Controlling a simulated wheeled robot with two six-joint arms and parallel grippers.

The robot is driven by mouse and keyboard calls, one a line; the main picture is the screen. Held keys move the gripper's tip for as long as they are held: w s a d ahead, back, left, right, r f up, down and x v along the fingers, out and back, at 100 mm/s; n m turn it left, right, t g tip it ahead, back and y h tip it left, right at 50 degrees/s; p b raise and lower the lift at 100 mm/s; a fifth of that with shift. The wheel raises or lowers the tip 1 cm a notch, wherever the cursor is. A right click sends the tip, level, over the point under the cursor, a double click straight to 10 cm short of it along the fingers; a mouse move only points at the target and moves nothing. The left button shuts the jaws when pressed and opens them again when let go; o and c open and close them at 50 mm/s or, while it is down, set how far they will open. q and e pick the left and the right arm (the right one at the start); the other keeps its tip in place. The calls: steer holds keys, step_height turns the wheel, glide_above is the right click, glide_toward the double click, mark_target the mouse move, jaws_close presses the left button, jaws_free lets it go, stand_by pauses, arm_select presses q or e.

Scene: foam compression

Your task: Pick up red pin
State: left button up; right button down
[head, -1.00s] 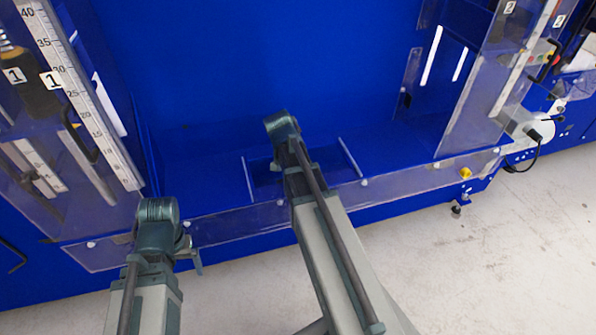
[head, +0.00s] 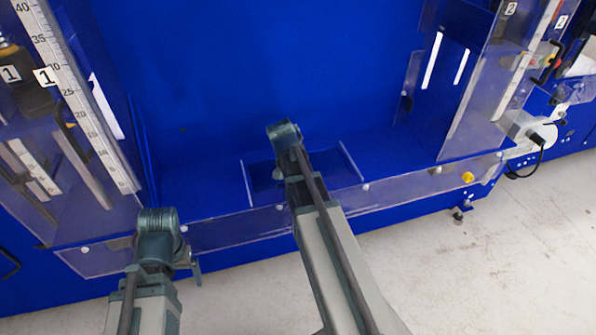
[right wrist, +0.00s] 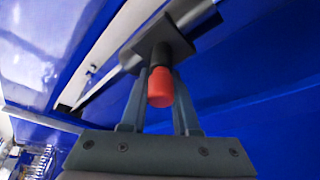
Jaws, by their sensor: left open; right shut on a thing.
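The red pin (right wrist: 160,88) shows in the right wrist view as a short red cylinder with a rounded end. My right gripper (right wrist: 158,72) is shut on it, one finger on each side. A dark block (right wrist: 158,42) is just beyond the pin; I cannot tell whether they are joined. The pin cannot be made out in the head view, where my right arm hides its own gripper. My left gripper (head: 195,266) shows only as a small part beside its wrist at the lower left; it is open, and nothing shows in it.
A blue machine bay (head: 260,70) fills the middle, with a clear low guard (head: 230,232) along its front edge. Clear panels with rulers (head: 75,90) stand at both sides. A yellow knob (head: 467,177) is at the right. Pale floor (head: 480,270) lies free in front.

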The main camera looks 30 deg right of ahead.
steer(key=shift+r, duration=0.1)
step_height(320, 180, up, 10)
steer(key=p, duration=1)
